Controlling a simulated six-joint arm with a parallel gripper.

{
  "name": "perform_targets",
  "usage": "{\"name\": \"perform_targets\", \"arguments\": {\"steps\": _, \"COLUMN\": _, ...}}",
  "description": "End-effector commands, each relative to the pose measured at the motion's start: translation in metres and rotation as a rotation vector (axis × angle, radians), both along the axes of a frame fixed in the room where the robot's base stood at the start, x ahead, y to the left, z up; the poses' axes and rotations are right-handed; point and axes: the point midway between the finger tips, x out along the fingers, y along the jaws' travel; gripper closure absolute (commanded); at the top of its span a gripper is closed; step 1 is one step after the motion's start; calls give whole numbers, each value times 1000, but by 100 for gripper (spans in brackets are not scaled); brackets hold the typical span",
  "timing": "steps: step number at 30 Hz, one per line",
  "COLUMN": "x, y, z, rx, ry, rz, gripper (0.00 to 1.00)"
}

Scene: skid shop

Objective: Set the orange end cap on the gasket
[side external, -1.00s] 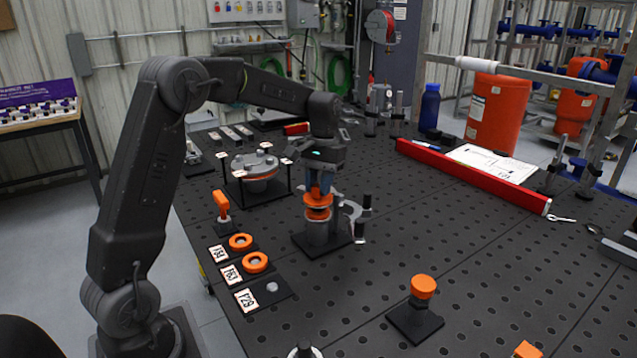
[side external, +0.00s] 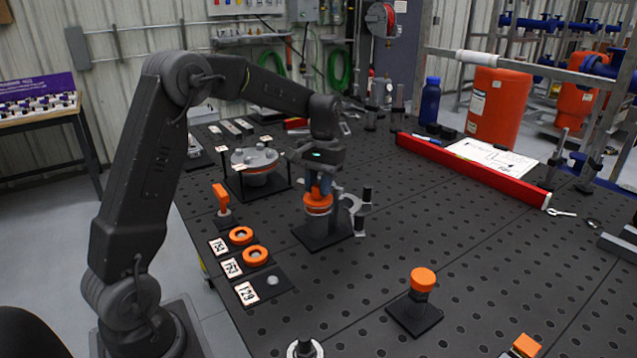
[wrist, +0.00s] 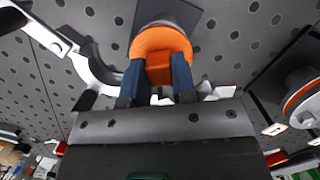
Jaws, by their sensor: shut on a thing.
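My gripper (side external: 319,190) points down and is shut on the orange end cap (side external: 317,201). In the wrist view the two blue fingers (wrist: 154,82) hold the raised grip of the cap (wrist: 158,44). The cap is at the top of a grey pipe stub (side external: 318,225) on a dark square plate (side external: 338,239). It looks level and roughly centred there. A thin orange edge under the cap may be the gasket. The cap and fingers hide most of it, and I cannot tell if they touch fully.
A grey clamp (side external: 356,204) stands right of the stub. A flanged part (side external: 255,160) is behind left, with an orange-handled valve (side external: 221,198) nearer. Orange rings (side external: 241,236) lie on tagged plates. An orange-topped post (side external: 422,281) stands front right, with bare table between.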

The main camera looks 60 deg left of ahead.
Motion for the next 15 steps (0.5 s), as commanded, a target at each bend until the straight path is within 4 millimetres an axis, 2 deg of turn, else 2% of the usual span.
{"name": "perform_targets", "arguments": {"steps": 13, "x": 0, "y": 0, "z": -5, "rx": 0, "ry": -1, "rz": 0, "gripper": 97}}
{"name": "perform_targets", "arguments": {"steps": 14, "x": 0, "y": 0, "z": -5, "rx": 0, "ry": -1, "rz": 0, "gripper": 73}}
{"name": "perform_targets", "arguments": {"steps": 15, "x": 0, "y": 0, "z": -5, "rx": 0, "ry": -1, "rz": 0, "gripper": 69}}
